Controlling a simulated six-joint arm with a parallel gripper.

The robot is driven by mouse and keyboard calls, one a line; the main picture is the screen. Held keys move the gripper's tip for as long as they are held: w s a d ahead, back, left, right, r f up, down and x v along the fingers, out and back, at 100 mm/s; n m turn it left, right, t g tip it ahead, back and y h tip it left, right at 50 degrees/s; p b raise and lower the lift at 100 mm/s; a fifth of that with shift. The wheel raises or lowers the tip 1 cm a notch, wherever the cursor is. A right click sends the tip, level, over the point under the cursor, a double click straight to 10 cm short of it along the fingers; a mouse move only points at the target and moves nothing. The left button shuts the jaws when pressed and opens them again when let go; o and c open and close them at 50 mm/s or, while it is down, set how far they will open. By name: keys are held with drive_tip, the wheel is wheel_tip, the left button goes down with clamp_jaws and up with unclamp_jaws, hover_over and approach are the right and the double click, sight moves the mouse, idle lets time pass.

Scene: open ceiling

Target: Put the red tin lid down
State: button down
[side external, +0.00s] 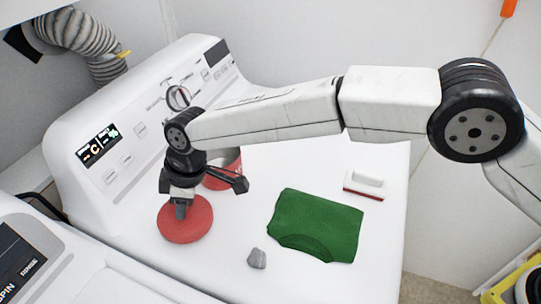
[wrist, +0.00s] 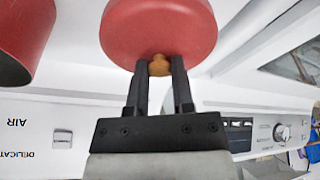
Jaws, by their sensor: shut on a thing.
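The red tin lid (side external: 186,221) is a round red disc over the white machine top, at the left. In the wrist view, the lid (wrist: 158,25) shows a small tan knob (wrist: 159,66). My gripper (side external: 181,210) is shut on this knob, with a dark finger on each side. The lid looks level and very low over the surface. I cannot tell whether it touches. The red tin (side external: 222,173) stands just behind and right of the lid, partly hidden by my gripper. The tin (wrist: 24,32) also shows at the upper left of the wrist view.
A green cloth (side external: 318,225) lies to the right on the white machine top (side external: 385,225). A grey stone (side external: 257,258) is in front of it. A white brush (side external: 365,183) with a red base lies behind the cloth. The control panel (side external: 140,125) rises at the back left.

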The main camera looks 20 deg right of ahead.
sight(200, 210)
drive_tip(key=shift+f, duration=0.1)
drive_tip(key=shift+w+a+f, duration=0.2)
drive_tip(key=shift+w+f, duration=0.05)
drive_tip(key=shift+f, duration=1.55)
drive_tip(key=shift+f, duration=0.15)
drive_tip(key=shift+c, duration=2.4)
unclamp_jaws()
drive_tip(key=v, duration=1.2)
drive_tip(key=shift+d, duration=0.15)
